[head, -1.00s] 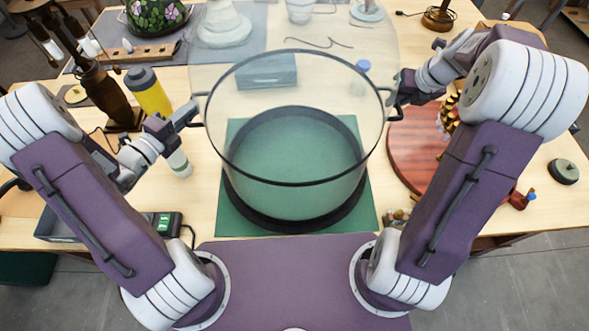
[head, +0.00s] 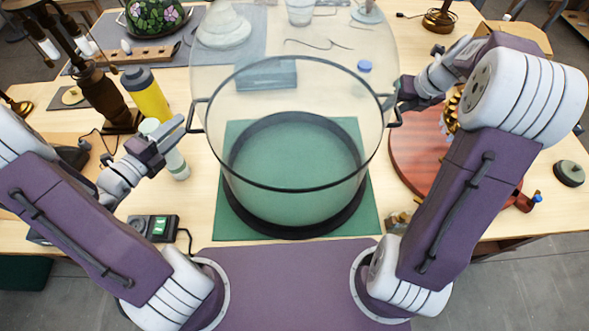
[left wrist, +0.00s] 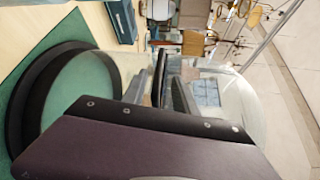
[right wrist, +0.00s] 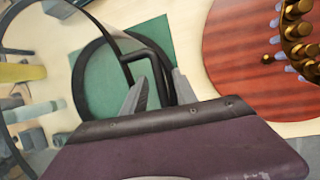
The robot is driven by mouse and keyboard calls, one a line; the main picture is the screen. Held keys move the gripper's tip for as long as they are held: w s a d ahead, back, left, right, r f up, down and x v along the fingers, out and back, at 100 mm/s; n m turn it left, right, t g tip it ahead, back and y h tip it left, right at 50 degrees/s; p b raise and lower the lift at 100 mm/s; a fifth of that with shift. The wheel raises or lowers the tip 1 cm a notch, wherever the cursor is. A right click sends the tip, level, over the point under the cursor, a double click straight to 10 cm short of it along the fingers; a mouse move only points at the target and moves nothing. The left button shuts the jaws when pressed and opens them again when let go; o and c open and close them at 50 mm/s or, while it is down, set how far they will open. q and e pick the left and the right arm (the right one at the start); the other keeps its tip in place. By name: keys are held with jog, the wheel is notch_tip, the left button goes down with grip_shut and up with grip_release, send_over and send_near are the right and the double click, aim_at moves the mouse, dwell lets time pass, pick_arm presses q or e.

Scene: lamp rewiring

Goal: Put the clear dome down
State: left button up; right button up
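The clear dome (head: 296,189) stands upright over the green mat (head: 228,222), its thick black bottom rim (left wrist: 20,110) appearing to rest on it. A thinner black band with two side handles circles it higher up. My left gripper (head: 182,125) is open at the left handle; in the left wrist view its fingers lie apart with dark handle parts between them. My right gripper (head: 393,101) is at the right handle (right wrist: 148,56). In the right wrist view its fingers stand apart on either side of that handle. Contact with the handles is hard to tell.
A red round board (head: 408,165) with brass parts lies close on the right. A yellow bottle (head: 147,97), a pale bottle (head: 178,165) and a dark lamp (head: 103,90) stand on the left. A blue-grey box (head: 267,74) shows through the dome. A small meter (head: 153,228) lies front left.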

jog(key=shift+s+r, duration=0.1)
jog(key=shift+s, duration=0.15)
jog(key=shift+w, duration=0.1)
jog(key=shift+r, duration=0.2)
pick_arm(q)
jog(key=v, duration=0.7)
pick_arm(e)
jog(key=v, duration=1.1)
jog(key=shift+r, duration=0.2)
jog(key=shift+s, duration=0.2)
